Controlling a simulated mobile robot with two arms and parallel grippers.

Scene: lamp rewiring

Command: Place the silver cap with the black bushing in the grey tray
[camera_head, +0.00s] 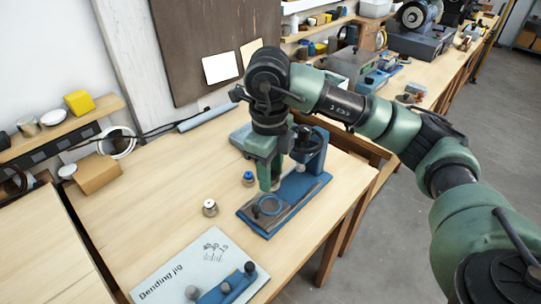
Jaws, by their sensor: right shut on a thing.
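My right gripper (269,186) points down over the base of a blue press (285,207). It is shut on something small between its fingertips. The held thing is mostly hidden, and I cannot make out whether it is the silver cap with the black bushing. A small silver cap with a pale top (210,207) stands on the table left of the press. A small piece with a blue top (249,178) stands just left of the gripper. A grey, flat thing (238,138), perhaps the grey tray, lies behind the gripper and is partly covered by it. My left gripper is out of view.
A white "Bending jig" board (185,268) with a blue fixture (228,287) lies at the table's front. A cardboard box (95,175) and a round white-rimmed thing (117,142) stand at the back left. The wooden table (150,205) is clear left of the caps.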

